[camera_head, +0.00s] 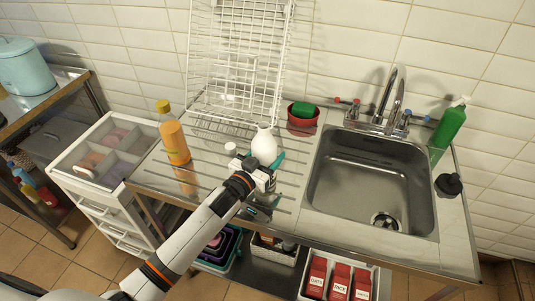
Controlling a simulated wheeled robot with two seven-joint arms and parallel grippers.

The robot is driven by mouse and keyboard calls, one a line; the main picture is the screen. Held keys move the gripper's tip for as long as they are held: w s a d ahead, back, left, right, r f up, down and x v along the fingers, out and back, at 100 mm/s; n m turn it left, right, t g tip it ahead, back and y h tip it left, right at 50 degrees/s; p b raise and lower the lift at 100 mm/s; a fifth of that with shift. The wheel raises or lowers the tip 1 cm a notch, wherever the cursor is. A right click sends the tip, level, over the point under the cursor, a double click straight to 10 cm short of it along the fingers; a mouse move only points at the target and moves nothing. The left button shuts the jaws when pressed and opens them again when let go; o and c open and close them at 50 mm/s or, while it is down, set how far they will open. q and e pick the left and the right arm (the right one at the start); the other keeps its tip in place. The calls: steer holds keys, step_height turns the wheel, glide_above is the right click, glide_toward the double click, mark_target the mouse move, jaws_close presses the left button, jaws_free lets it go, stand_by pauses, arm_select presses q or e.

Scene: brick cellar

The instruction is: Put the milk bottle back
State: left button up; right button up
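The milk bottle (264,147), white with a narrow neck, stands upright on the ribbed steel drainboard left of the sink. My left gripper (268,176) reaches in from the lower left, with its teal fingertips close to the bottle's lower part. The gripper hides the bottle's base. I cannot tell whether the fingers touch the bottle or how far apart they are. My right gripper is out of view.
An orange bottle (173,137) stands on the left of the steel counter. A white wire rack (237,55) stands behind. A red bowl with a green sponge (303,113) is right of the bottle. The sink (371,186), tap and green bottle (448,125) are farther right.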

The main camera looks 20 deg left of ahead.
arm_select(q)
steer(key=shift+f, duration=0.15)
steer(key=o, duration=1.2)
steer(key=shift+c, duration=0.2)
steer(key=shift+r, duration=0.3)
steer(key=b+v, duration=0.2)
steer(key=v, duration=1)
steer(key=shift+f, duration=0.1)
